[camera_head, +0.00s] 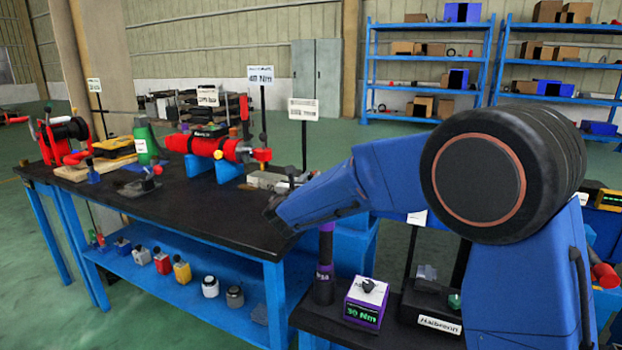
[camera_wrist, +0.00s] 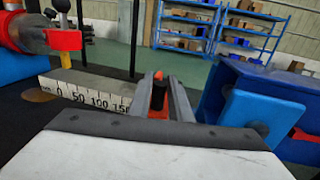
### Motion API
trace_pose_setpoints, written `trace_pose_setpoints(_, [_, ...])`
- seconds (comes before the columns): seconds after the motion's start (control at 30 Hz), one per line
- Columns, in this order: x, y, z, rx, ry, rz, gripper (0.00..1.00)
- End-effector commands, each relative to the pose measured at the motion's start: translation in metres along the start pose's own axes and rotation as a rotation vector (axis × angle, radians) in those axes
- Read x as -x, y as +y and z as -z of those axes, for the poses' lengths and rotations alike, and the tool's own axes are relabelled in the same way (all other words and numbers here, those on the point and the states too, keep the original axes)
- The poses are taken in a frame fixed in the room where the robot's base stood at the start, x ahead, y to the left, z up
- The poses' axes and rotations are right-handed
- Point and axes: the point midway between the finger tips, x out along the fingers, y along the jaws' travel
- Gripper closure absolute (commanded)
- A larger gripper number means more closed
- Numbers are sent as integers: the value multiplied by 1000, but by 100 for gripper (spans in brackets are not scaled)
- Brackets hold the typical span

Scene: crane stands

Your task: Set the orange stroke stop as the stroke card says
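The orange stroke stop (camera_wrist: 158,112) has a dark upright knob with an orange top. It stands between the two grey fingers of my gripper (camera_wrist: 160,98) in the wrist view. The fingers are apart with the stop between them; whether they press on it is not clear. A pale scale block (camera_wrist: 95,90) marked 0, 50, 100, 150 runs to the left of the stop. The stop's exact reading is hidden by my gripper. In the head view, the scale block (camera_head: 266,180) lies on the dark bench. A small white card (camera_head: 303,109) stands behind it, its text too small to read.
A red cylinder (camera_head: 205,146) lies on blue supports left of the scale. Its red end (camera_wrist: 22,33) is close at left in the wrist view. A sign (camera_head: 261,74) reads 48 Nm. Blue parts (camera_wrist: 258,110) stand close to the right. The bench front (camera_head: 215,220) is clear.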

Motion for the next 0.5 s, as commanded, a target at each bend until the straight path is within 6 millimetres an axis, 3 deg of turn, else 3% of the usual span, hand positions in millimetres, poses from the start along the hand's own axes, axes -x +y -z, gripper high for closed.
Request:
trace_pose_setpoints(0.07, [0,0,0,0,0,0,100])
trace_pose_setpoints(0.27, [0,3,0,0,0,0,100])
trace_pose_setpoints(0.5, [-8,37,0,1,-1,0,100])
